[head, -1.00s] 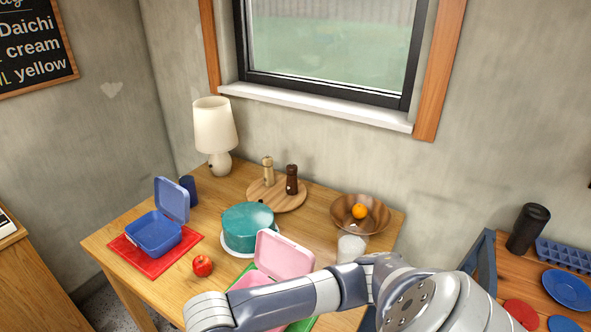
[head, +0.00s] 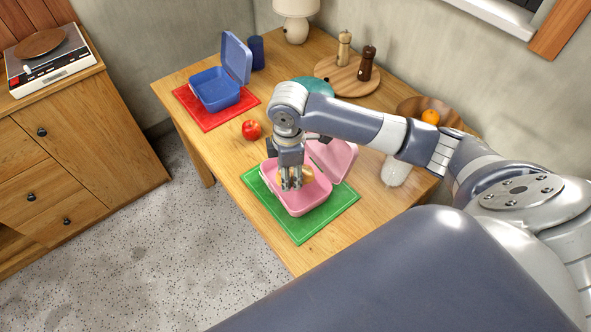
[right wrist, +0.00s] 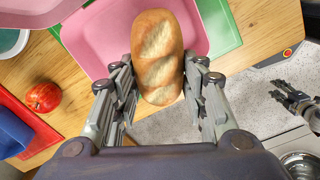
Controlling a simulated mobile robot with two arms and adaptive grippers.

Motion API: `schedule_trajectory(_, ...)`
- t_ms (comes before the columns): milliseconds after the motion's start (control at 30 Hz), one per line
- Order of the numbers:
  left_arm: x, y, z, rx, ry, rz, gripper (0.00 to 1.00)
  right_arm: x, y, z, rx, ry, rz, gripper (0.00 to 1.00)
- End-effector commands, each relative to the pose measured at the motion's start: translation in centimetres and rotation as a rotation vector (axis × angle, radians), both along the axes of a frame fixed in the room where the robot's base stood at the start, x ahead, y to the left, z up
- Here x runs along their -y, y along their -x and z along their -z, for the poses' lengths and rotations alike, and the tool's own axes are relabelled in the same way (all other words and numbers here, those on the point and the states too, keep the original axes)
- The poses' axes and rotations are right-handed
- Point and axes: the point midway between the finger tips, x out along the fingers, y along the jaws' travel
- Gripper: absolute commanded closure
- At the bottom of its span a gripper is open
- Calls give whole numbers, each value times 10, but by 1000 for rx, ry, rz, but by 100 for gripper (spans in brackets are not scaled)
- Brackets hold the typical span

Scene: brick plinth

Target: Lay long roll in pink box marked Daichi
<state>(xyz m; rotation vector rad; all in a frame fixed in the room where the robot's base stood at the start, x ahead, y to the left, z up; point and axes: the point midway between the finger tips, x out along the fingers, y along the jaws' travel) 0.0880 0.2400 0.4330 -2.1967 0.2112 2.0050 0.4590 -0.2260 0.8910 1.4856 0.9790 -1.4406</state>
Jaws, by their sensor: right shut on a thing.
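The long roll (right wrist: 157,58), a golden-brown loaf with pale slashes, is between the fingers of my right gripper (right wrist: 163,84), which is shut on it. In the head view the right gripper (head: 291,186) points down into the outline of the open pink box (head: 312,204), and part of the roll (head: 308,174) shows beside the fingers. I cannot tell whether the roll touches the box floor. The box's lid is raised at its far right side. I see no name on it. My left gripper (right wrist: 291,97) shows small at the right wrist view's edge, its fingers apart.
The pink box stands on a green mat (head: 304,235). A red apple (head: 251,130) lies nearby. An open blue box (head: 215,92) sits on a red mat (head: 190,106). A teal round thing (head: 318,84) is partly behind my arm. A white cup-like thing (head: 396,172) stands right.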

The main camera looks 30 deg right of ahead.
Motion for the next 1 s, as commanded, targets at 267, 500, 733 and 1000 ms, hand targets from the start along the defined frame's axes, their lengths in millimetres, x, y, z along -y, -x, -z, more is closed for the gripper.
schedule_trajectory(267,5,0,4,1,6,3,60,12,-33,-3,-18,-3,-340,80)
schedule_trajectory(500,9,0,5,1,10,4,60,17,-45,-4,-28,-3,-483,80)
schedule_trajectory(733,8,0,-1,1,10,4,60,18,-45,32,-34,-3,-499,80)
schedule_trajectory(1000,8,0,-3,1,9,3,60,18,-46,61,-29,-2,-498,80)
